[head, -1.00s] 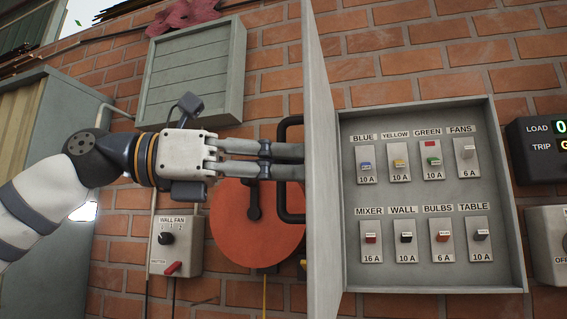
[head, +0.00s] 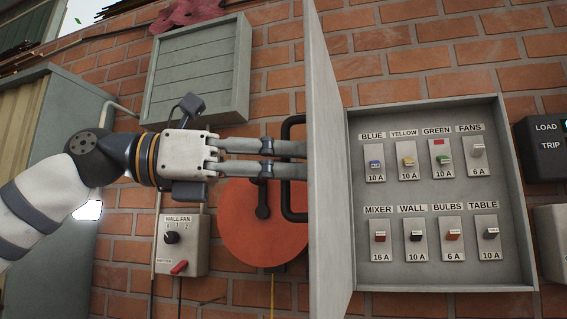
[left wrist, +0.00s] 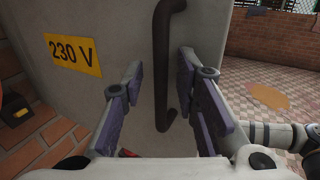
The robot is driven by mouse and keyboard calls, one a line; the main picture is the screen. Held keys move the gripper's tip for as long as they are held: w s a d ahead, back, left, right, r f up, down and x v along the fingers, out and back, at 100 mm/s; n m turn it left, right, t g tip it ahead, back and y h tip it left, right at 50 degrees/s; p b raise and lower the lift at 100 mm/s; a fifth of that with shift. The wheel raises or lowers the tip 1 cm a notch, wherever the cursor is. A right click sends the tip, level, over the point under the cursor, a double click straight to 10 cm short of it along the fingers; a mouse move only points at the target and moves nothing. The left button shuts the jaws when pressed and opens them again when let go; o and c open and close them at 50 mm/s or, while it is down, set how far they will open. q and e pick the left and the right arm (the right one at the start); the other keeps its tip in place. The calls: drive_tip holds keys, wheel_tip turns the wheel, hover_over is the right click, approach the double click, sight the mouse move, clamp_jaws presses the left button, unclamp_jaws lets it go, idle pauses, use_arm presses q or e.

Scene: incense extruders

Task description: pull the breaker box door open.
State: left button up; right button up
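The breaker box (head: 521,200) is on the brick wall, with its grey door (head: 328,160) standing open, swung out and seen nearly edge-on. Labelled switches show inside it. The black door handle (head: 288,196) is on the door's outer face. My left gripper (head: 304,160) is at that face, beside the handle. In the left wrist view the fingers (left wrist: 168,95) are open and apart, with the dark handle (left wrist: 160,60) between them; I see gaps on both sides of it. The right gripper is in neither view.
A wall fan switch box (head: 183,258) and a round orange-red plate (head: 240,225) are on the wall behind my left arm. A slatted grey panel (head: 195,80) is above. A load/trip display box (head: 545,150) is right of the breaker box.

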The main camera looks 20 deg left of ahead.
use_arm(q)
drive_tip(key=shift+a+r, duration=0.1)
drive_tip(key=v, duration=1.1)
drive_tip(key=shift+s+a, duration=0.25)
drive_tip(key=shift+a, duration=0.1)
